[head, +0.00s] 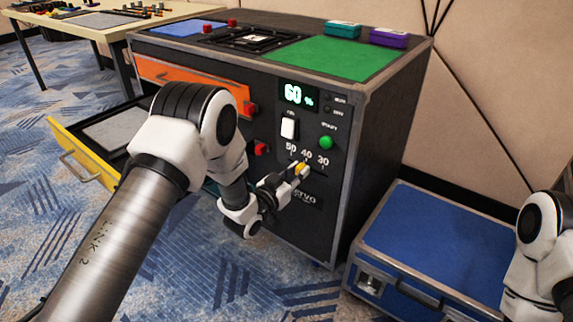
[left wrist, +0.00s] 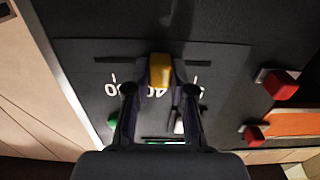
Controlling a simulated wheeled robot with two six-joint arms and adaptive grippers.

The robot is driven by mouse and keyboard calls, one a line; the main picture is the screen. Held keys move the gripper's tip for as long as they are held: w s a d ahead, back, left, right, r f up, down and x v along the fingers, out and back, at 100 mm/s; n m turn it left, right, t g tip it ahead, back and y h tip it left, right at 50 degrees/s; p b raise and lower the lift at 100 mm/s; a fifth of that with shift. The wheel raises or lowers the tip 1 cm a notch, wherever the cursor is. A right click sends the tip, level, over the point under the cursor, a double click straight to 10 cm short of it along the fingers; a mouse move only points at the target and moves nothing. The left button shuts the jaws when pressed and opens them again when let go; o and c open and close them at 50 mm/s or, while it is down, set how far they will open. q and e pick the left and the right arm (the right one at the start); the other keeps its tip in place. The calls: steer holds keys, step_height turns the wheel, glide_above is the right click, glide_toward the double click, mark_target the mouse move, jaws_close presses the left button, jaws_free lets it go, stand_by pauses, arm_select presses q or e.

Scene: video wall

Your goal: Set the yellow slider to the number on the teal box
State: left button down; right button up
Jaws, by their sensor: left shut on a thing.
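The yellow slider (head: 300,167) is on the front panel of the black console, under a row of marks reading 50, 40 and 30. My left gripper (head: 293,173) is shut on it. In the left wrist view, the yellow slider (left wrist: 160,69) sits between the fingertips of the left gripper (left wrist: 160,84), in line with the 40 mark, seen upside down. The teal box (head: 342,30) stands on the console's top at the back; its pale label is too small to read. My right gripper is out of view; only part of its arm shows at the right edge.
A display (head: 298,95) reads 60 %. Below it are a white switch (head: 289,128) and a green button (head: 326,142). A purple box (head: 389,37) stands beside the teal one. An open yellow drawer (head: 88,165) juts out left. A blue-topped case (head: 440,228) stands at right.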

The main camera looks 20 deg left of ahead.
arm_select(q)
steer(key=shift+s+d, duration=0.1)
steer(key=shift+d, duration=0.3)
steer(key=c, duration=1)
jaws_free()
steer(key=shift+s, duration=0.1)
steer(key=v, duration=1.1)
steer(key=shift+s+a, duration=0.15)
steer(key=shift+s, duration=0.25)
